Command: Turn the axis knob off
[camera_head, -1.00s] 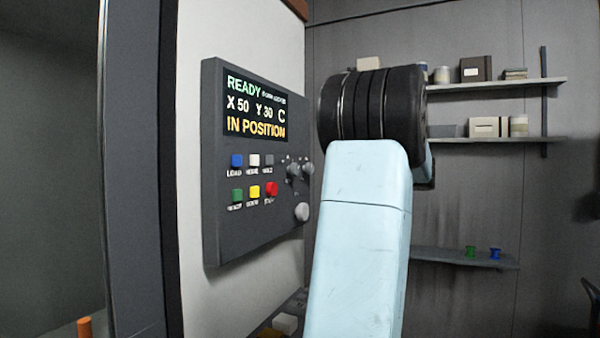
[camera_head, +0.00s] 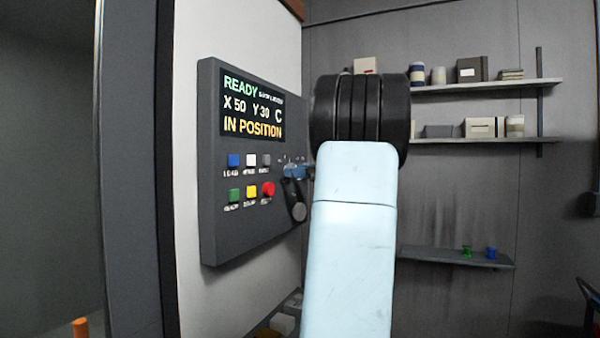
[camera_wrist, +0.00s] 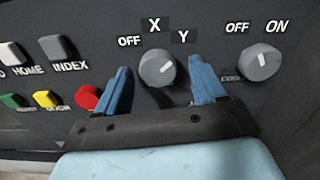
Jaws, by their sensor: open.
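The axis knob (camera_wrist: 157,68) is a round grey knob on the dark control panel, with OFF, X and Y printed around it. Its white mark points to the upper right, towards Y. In the wrist view my gripper (camera_wrist: 158,75) is open, with one blue finger to the left of the knob and one to the right. I cannot tell whether either finger touches it. In the head view the blue fingers (camera_head: 297,172) are at the panel's right side and hide most of the knob area.
A second knob (camera_wrist: 260,61) with OFF and ON labels sits close right of my right finger. The red button (camera_wrist: 88,97) is close beside my left finger. Other buttons and a lit display (camera_head: 252,107) reading IN POSITION are further left. Shelves (camera_head: 480,88) hang on the back wall.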

